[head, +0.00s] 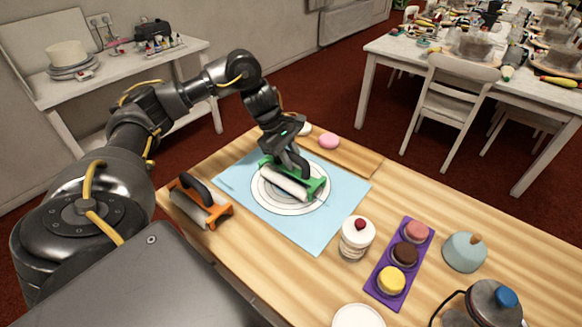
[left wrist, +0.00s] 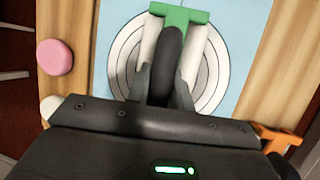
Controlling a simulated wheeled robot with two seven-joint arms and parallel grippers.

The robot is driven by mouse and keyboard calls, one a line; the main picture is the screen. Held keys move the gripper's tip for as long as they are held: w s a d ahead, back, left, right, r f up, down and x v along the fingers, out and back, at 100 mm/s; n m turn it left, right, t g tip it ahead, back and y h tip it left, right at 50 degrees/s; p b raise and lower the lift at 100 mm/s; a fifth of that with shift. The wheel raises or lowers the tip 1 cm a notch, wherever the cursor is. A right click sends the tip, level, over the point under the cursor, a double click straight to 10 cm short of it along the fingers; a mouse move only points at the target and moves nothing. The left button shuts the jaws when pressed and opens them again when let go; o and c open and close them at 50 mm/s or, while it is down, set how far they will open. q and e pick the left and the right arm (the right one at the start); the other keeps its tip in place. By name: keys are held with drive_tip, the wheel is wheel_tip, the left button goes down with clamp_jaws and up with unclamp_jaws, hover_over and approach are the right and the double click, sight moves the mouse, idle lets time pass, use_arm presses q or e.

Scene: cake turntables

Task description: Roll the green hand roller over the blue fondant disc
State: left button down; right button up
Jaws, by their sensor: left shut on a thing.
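The green hand roller (head: 314,186) has a green frame, a white cylinder and a dark handle. My left gripper (head: 290,163) is shut on its handle. The roller is over the white ringed circle (head: 268,201) on the light blue mat (head: 315,228); I cannot tell whether it touches. In the left wrist view, the green frame (left wrist: 180,14) shows beyond the fingers (left wrist: 163,88), with the rings (left wrist: 212,75) on both sides. I see no clearly blue fondant disc; the gripper and roller hide part of the circle. My right gripper is not in view.
An orange hand roller (head: 200,203) lies left of the mat. A pink disc (head: 329,141) lies behind it. A layered cake (head: 357,238), a purple tray (head: 372,279) of small cakes and a blue-grey dome (head: 464,252) stand to the right. The mat's front is clear.

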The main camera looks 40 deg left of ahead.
use_arm(q)
drive_tip(key=shift+s+f, duration=0.25)
drive_tip(key=shift+f, duration=0.1)
drive_tip(key=shift+s, duration=0.55)
drive_tip(key=shift+w, duration=0.1)
drive_tip(key=shift+w, duration=0.8)
